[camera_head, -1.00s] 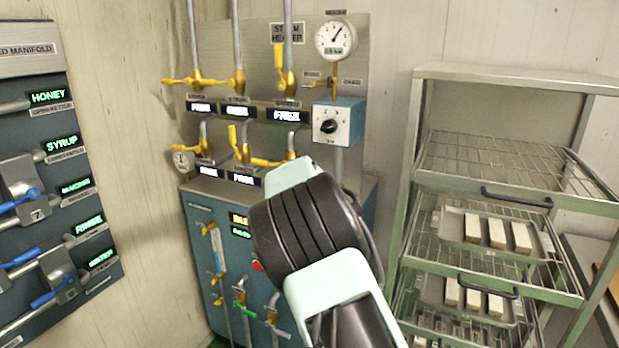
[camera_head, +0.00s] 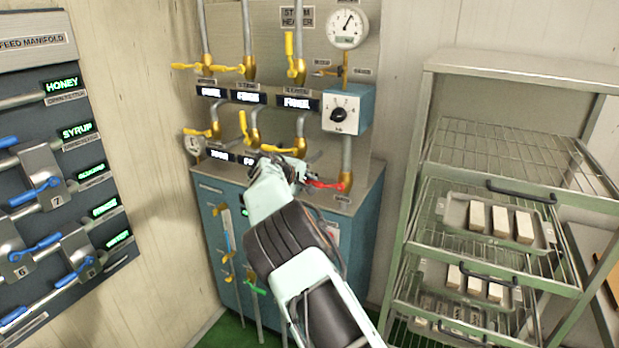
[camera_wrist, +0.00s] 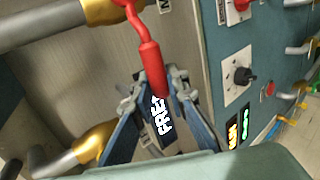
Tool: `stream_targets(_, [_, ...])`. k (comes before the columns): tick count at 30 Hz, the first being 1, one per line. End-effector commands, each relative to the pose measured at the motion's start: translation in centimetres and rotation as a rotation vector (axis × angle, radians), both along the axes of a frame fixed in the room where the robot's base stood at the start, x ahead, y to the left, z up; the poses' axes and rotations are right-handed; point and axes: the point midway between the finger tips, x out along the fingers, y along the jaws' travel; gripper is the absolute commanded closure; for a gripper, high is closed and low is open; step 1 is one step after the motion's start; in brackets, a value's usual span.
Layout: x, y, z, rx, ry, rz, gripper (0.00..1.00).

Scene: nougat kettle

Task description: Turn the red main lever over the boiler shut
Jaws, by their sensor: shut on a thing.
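The red main lever (camera_head: 325,184) sticks out to the left from a brass valve (camera_head: 346,182) on a vertical pipe above the blue boiler cabinet. It lies roughly level, about crosswise to that pipe. My gripper (camera_head: 303,178) is at the lever's free left end, partly hidden by my own wrist in the head view. In the wrist view the red handle (camera_wrist: 149,62) comes down from the top, with its end between the two fingertips of my gripper (camera_wrist: 155,88). The gripper is shut on it.
Yellow levers (camera_head: 241,128) and pipes crowd the panel to the left and above. A blue switch box (camera_head: 352,97) sits above the red lever. A wire-shelf rack (camera_head: 428,130) stands at the right, the feed manifold (camera_head: 75,140) at the left.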

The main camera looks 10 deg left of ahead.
Motion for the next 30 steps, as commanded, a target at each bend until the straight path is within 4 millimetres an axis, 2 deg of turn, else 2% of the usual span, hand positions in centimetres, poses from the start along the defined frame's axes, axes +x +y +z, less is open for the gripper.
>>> stream_targets(14, [-0.05,-0.14,-0.32,-0.016,0.008,-0.001,1.00])
stream_targets(15, [-0.05,-0.14,-0.32,-0.016,0.008,-0.001,0.83])
stream_targets(19, [-0.04,-0.12,-0.28,-0.015,0.007,-0.001,0.69])
stream_targets(30, [-0.24,0.10,0.06,-0.012,0.004,0.000,0.68])
